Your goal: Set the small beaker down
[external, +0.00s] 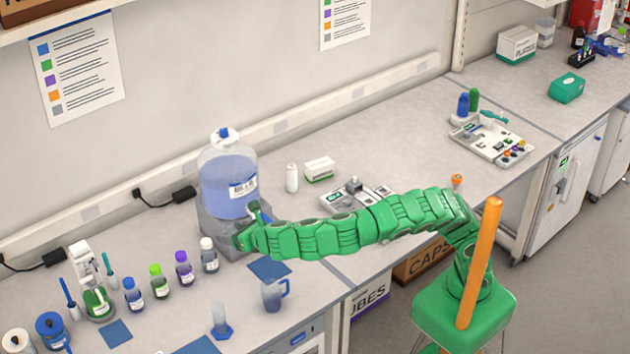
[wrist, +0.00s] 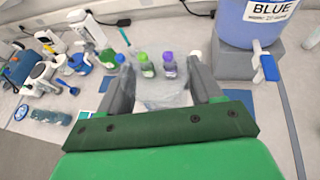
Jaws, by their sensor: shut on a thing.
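The small beaker (wrist: 163,92) is clear and colourless, and shows between my fingers in the wrist view. My gripper (wrist: 160,74) is shut on it, one dark finger on each side. Its base and whatever lies under it are hidden by my gripper's body. In the external view my gripper (external: 243,239) is at the left end of the green arm, in front of the large blue carboy (external: 229,187). I cannot make out the beaker there. A blue mat (external: 270,268) lies just right of and below my gripper in that view.
Several capped bottles (external: 160,281) stand in a row to the left. A blue handled jug (external: 273,295) and a measuring cylinder (external: 220,318) stand near the bench's front. More blue mats (external: 116,333) lie at the left. The carboy's tap (wrist: 263,65) juts out at the right.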

